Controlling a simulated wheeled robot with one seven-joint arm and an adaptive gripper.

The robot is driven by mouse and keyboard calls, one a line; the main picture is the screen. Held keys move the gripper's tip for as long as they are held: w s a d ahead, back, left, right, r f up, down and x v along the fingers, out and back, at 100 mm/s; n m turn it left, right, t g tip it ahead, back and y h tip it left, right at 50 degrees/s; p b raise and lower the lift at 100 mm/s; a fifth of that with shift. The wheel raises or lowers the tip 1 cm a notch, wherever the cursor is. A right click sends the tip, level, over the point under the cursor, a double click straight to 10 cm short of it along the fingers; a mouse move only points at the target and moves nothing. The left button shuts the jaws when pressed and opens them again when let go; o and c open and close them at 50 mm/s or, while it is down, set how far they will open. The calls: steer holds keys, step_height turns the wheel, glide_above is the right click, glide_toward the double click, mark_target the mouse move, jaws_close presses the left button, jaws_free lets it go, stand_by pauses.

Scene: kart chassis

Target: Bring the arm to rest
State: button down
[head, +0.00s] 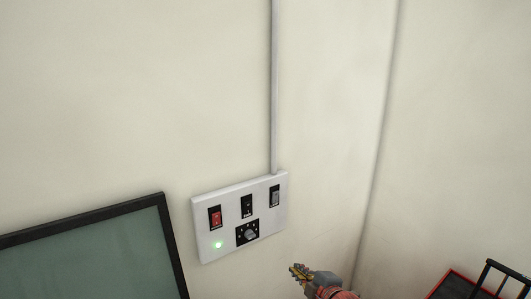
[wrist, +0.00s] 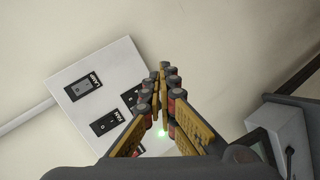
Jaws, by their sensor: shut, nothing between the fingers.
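My gripper (head: 298,270) is at the bottom of the head view, in front of the wall and just right of and below the switch panel. In the wrist view my gripper (wrist: 165,72) points toward the wall, its yellow fingers closed together at the tips with nothing between them. The panel (wrist: 125,58) also shows in the wrist view, partly hidden behind the fingers. Labels LAMP and FAN are readable there.
A grey conduit (head: 274,90) runs up the wall from the panel. A dark-framed board (head: 90,255) is at lower left. A red and black object (head: 462,286) with a black handle is at lower right. A grey box (wrist: 284,130) stands at right in the wrist view.

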steer(key=s+d+f+m+g+h, duration=0.4)
steer(key=s+d+m+g+h, duration=0.2)
steer(key=s+d+m, duration=0.7)
steer(key=s+a+r+m+b, duration=0.1)
steer(key=s+r, duration=0.3)
steer(key=s, duration=0.5)
steer(key=s+a+r+m+g+y+b, duration=0.1)
steer(key=s+a+r+m+b, duration=0.1)
steer(key=s+r, duration=0.3)
steer(key=s+a+m, duration=0.1)
steer(key=s, duration=0.3)
steer(key=shift+s+a+m, duration=0.2)
steer(key=shift+s+m, duration=0.1)
steer(key=shift+m, duration=0.1)
steer(key=c, duration=2.6)
jaws_free()
